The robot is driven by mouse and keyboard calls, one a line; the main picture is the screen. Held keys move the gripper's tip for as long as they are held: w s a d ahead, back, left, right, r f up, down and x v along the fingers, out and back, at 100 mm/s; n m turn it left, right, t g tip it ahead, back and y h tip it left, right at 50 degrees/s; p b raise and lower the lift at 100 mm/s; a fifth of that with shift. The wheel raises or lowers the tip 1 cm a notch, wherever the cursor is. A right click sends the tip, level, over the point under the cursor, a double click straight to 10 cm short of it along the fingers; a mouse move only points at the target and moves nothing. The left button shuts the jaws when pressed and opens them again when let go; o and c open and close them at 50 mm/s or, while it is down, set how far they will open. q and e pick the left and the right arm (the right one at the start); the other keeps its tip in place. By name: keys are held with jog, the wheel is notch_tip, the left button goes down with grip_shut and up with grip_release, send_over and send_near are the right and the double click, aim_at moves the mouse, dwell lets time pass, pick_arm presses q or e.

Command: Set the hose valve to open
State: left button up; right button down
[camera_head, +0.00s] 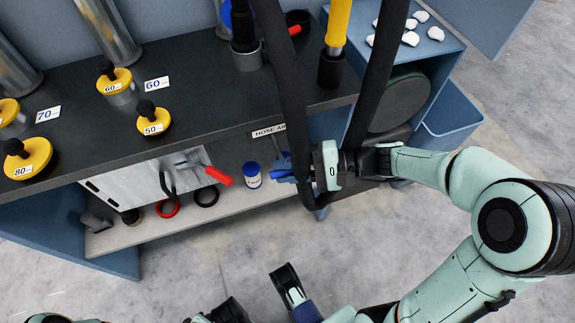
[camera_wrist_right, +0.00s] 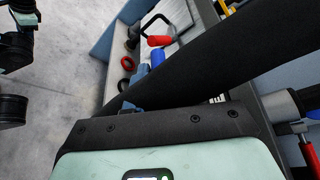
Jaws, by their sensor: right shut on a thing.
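The black hose and my gripper's body cover much of the grip, so the valve's exact setting cannot be read.
A thick black hose (camera_head: 291,90) hangs in a loop around my right gripper. A blue-capped jar (camera_head: 251,175), a red handle (camera_head: 219,176) and two rings lie on the lower shelf (camera_head: 140,232). Yellow weights stand on the dark top (camera_head: 215,112). The floor in front is clear.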

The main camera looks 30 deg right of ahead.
pick_arm(q)
jog(key=shift+s, duration=0.1)
pick_arm(e)
jog(key=c, duration=1.4)
grip_release()
jog(key=shift+s+a, duration=0.1)
jog(key=shift+s, duration=0.15)
jog(key=shift+o, duration=0.2)
jog(key=shift+s+d+r, duration=0.15)
jog(key=shift+s+d, duration=0.05)
jog(key=shift+d, duration=0.3)
pick_arm(q)
jog(key=shift+t, duration=0.6)
jog(key=w+r+p, duration=0.1)
jog(key=r, duration=0.1)
jog(key=w+d+r+p, duration=0.1)
jog(key=w+r, duration=0.1)
jog(key=shift+w, duration=0.1)
pick_arm(e)
jog(key=v, duration=1.2)
jog(key=shift+s+d, duration=0.1)
